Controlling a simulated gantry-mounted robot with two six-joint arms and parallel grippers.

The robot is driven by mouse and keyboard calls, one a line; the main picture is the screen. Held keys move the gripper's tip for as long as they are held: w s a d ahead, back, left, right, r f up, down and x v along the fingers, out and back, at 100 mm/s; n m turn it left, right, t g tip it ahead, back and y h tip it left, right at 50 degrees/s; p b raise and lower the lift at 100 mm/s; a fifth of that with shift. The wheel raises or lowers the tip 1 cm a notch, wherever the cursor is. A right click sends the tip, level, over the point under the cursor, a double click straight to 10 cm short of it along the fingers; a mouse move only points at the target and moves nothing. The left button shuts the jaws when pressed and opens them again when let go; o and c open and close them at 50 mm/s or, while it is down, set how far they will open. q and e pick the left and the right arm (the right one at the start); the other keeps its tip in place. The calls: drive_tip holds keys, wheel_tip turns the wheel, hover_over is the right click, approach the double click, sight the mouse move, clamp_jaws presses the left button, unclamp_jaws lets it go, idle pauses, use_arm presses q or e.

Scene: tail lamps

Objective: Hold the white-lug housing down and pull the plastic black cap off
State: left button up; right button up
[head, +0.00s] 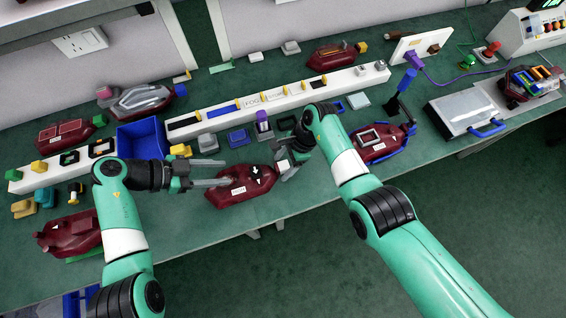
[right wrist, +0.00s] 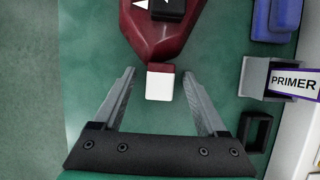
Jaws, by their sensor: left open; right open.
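The dark red housing (head: 238,190) lies on the green bench near the middle of the head view. A white block-shaped lug (head: 283,165) is at its right end; the lug also shows in the right wrist view (right wrist: 160,86). A black piece (right wrist: 168,9), seemingly the cap, sits on the housing's top, partly cut off by the frame edge. My right gripper (right wrist: 158,73) is open, with a finger on each side of the white lug and visible gaps. My left gripper (head: 226,172) is open at the housing's left end; whether it touches is unclear.
A blue bin (head: 142,139) stands behind my left arm. A long white rack (head: 290,97) runs behind the housing, with small blocks in front of it. Another red housing (head: 378,143) lies to the right. Bare bench lies in front of the housing.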

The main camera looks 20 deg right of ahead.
clamp_jaws()
drive_tip(key=c, duration=0.6)
unclamp_jaws()
clamp_jaws()
